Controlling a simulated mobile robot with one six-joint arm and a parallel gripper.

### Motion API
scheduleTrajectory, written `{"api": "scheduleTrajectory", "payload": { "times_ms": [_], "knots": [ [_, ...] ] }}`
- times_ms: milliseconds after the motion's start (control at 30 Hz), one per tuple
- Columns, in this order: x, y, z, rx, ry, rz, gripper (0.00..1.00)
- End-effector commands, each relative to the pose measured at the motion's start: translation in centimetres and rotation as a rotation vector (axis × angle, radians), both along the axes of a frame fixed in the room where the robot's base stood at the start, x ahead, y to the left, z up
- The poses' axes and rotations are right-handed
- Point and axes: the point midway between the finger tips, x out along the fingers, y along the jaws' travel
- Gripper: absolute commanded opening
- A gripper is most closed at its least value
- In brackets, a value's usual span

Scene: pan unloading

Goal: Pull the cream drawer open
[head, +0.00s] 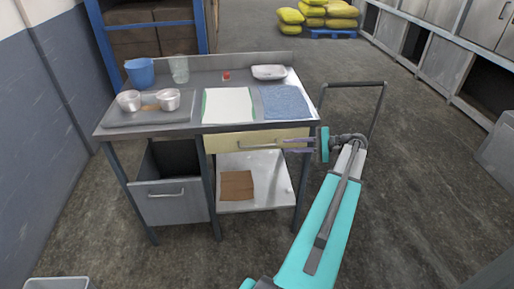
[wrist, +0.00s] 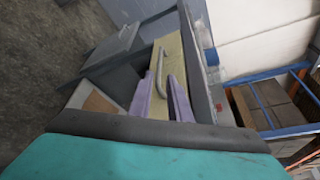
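The cream drawer (head: 228,143) sits under the right part of the steel table's top, and its front looks shut. Its grey bar handle (head: 258,147) runs across the front. In the wrist view the cream front (wrist: 173,52) and the curved handle (wrist: 159,72) lie just ahead of my gripper. My gripper (head: 286,146) is at the right end of the drawer front, its purple fingers pointing left. In the wrist view the fingers (wrist: 161,86) are apart with nothing held between them. I cannot tell whether a finger touches the handle.
The steel table (head: 245,76) carries a tray (head: 125,121) with metal cups, a blue cup (head: 140,72), a glass, a white cloth, a blue cloth and a white dish. A grey drawer (head: 172,205) at lower left stands open.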

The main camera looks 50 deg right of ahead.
Motion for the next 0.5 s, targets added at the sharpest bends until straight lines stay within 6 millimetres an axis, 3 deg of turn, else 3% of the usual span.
{"api": "scheduleTrajectory", "payload": {
  "times_ms": [267, 500],
  "knots": [
    [0.2, 0.2, -0.1, 0.0, 0.001, 0.001, 0.17],
    [1.7, 1.1, -0.4, -0.001, 0.002, 0.001, 0.17]
  ]
}}
